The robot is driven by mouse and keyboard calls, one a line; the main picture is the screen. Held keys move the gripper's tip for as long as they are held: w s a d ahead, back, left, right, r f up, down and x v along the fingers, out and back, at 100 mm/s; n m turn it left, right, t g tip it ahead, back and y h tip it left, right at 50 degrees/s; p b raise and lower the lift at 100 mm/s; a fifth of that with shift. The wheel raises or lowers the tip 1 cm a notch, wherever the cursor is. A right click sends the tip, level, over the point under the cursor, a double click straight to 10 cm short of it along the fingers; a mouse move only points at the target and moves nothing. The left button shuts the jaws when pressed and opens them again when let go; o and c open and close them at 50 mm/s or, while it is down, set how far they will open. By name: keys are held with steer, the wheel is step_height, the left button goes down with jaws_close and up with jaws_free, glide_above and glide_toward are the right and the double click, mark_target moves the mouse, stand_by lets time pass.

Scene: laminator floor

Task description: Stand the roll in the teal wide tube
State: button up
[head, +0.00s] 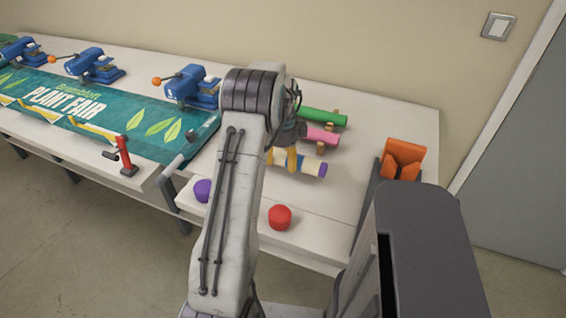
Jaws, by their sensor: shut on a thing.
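A cream roll (309,167) with a purple end and a blue band lies across the white table, beneath my gripper (282,158). The gripper's yellow fingers are shut on this roll, and the arm hides its left end. The roll looks level, and I cannot tell whether it touches the table. I cannot make out a teal wide tube in this view; my arm covers part of the table.
A green roll (322,117) and a pink roll (322,137) lie behind, by wooden pegs. A red cap (280,217) and a purple cap (203,190) sit at the front. An orange block (403,158) stands right. A teal banner (110,118) and blue clamps (194,87) fill the left.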

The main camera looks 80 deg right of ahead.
steer(key=shift+f, duration=1.25)
steer(key=shift+f, duration=0.1)
steer(key=o, duration=1.2)
steer(key=shift+c, duration=0.2)
